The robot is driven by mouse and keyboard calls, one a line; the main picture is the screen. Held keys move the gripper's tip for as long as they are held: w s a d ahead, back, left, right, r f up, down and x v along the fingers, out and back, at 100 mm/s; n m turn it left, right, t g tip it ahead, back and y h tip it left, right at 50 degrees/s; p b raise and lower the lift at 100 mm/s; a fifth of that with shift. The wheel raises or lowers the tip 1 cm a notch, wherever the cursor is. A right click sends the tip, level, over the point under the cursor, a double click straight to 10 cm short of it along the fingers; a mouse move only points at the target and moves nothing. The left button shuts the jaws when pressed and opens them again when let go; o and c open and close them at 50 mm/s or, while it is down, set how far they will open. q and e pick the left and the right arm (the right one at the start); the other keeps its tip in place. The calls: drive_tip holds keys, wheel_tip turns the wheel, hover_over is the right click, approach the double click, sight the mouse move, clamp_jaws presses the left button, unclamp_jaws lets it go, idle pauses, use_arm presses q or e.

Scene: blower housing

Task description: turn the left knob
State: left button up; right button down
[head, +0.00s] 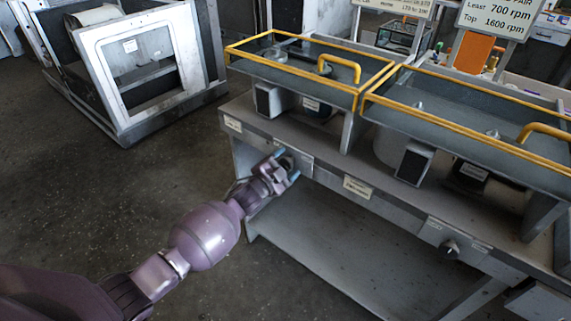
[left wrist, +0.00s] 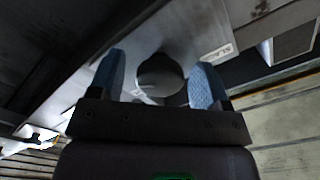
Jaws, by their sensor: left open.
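The left knob (left wrist: 160,74) is a round grey knob on the bench's front panel. In the left wrist view it sits between the two blue fingertips of my left gripper (head: 287,165), with a visible gap on either side. In the head view the gripper is at the front panel (head: 311,166) and largely covers this knob. The gripper is open and holds nothing. How near the fingertips are to the panel is hard to tell. My right gripper is not in view.
A second dark knob (head: 449,248) is farther right on the bench front. Yellow-rimmed trays (head: 300,72) with yellow handles stand above the bench. A lower shelf (head: 330,250) runs under it. A white-framed cabinet (head: 138,65) stands at the back left. The floor between is clear.

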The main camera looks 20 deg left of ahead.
use_arm(q)
drive_tip(key=shift+s, duration=0.1)
drive_tip(key=shift+s+a, duration=0.15)
drive_tip(key=shift+s, duration=0.15)
drive_tip(key=p+v, duration=0.1)
drive_tip(key=v, duration=0.9)
